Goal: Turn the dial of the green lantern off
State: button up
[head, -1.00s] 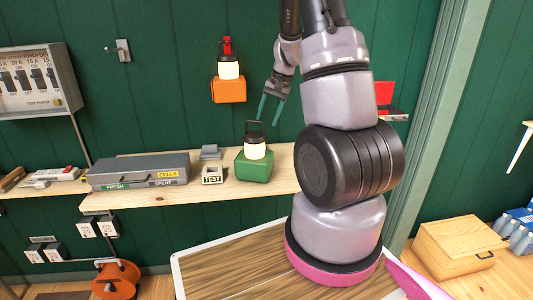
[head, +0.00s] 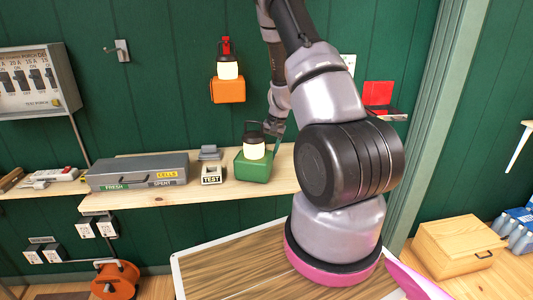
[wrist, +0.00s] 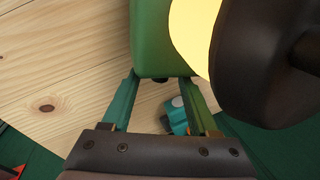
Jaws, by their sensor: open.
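The green lantern (head: 253,168) stands upright on the wooden shelf, its globe glowing pale yellow and its dark handle raised. In the wrist view its green base (wrist: 152,38) fills the top middle, with the lit globe (wrist: 195,35) and dark cap at the right. A small dark knob, seemingly the dial (wrist: 160,80), shows at the base's lower edge between my fingertips. My gripper (head: 275,128) is open, at the lantern's right rear in the head view. Its teal fingers lie on either side of the knob; whether they touch it I cannot tell.
An orange lantern (head: 228,88), also lit, hangs on the green wall. A grey cells box (head: 138,172) and a small TEST block (head: 211,174) stand left of the green lantern. The wooden shelf (head: 225,190) has a narrow bare front strip. A small teal thing (wrist: 176,118) shows between my fingers.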

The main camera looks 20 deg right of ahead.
jog(key=shift+f, duration=0.25)
grip_shut()
jog(key=shift+d, duration=0.1)
jog(key=shift+s+d+t+y, duration=0.15)
jog(key=shift+t+y, duration=0.45)
jog(key=shift+y, duration=0.2)
jog(key=t+y, duration=0.1)
jog(key=y, duration=0.1)
jog(key=t+y, duration=0.1)
jog(key=shift+s+d+f+t, duration=0.2)
jog(key=shift+d+f+t, duration=0.05)
jog(key=shift+f+t, duration=0.05)
jog(key=t+y, duration=0.1)
jog(key=y, duration=0.1)
jog(key=f+t+y, duration=0.1)
jog(key=t+y, duration=0.1)
jog(key=shift+s+d+t+y, duration=0.1)
jog(key=shift+s+t+y, duration=0.05)
jog(key=shift+t+y, duration=0.2)
